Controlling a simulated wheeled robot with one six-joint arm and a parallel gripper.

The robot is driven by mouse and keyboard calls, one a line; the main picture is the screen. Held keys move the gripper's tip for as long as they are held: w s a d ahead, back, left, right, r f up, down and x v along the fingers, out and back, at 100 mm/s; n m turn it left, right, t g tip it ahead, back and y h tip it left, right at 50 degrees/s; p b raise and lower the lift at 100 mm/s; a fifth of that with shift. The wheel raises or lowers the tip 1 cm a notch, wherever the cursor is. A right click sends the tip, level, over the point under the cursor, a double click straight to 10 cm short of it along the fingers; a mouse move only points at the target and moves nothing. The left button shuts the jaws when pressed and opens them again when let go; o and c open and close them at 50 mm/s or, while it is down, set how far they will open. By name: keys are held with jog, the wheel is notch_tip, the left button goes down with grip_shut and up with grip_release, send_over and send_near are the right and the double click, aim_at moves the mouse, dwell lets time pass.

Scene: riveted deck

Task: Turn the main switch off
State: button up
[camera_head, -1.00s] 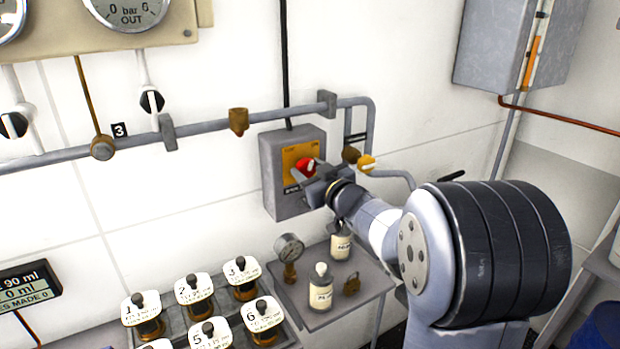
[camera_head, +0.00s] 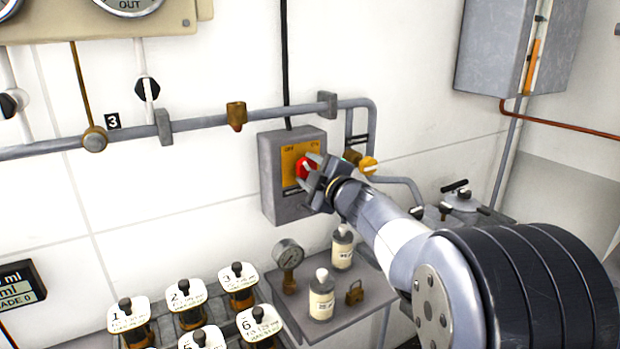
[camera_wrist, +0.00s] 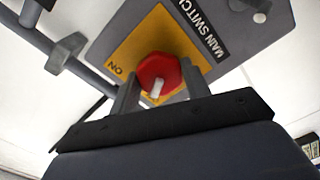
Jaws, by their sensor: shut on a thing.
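The main switch is a grey box (camera_head: 280,205) on the white wall with a yellow plate (camera_head: 290,158) and a red knob (camera_head: 305,166). In the wrist view, the plate (camera_wrist: 140,45) shows "ON" at its lower left and a black "MAIN SWITCH" label (camera_wrist: 203,28). My gripper (camera_head: 312,178) is at the front of the box. In the wrist view its two fingers (camera_wrist: 158,95) stand on either side of the red knob (camera_wrist: 163,72), shut on it. A white mark shows on the knob between the fingers. The "OFF" end is hard to read.
A grey pipe (camera_head: 205,123) with brown and yellow fittings runs along the wall beside the box. Several numbered jars stand at lower left.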

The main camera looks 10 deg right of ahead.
jog(key=shift+n+b, duration=0.65)
jog(key=shift+n, duration=0.75)
jog(key=o, duration=1)
jog(key=v, duration=1)
jog(key=shift+s+d, duration=0.1)
jog(key=shift+s, duration=0.3)
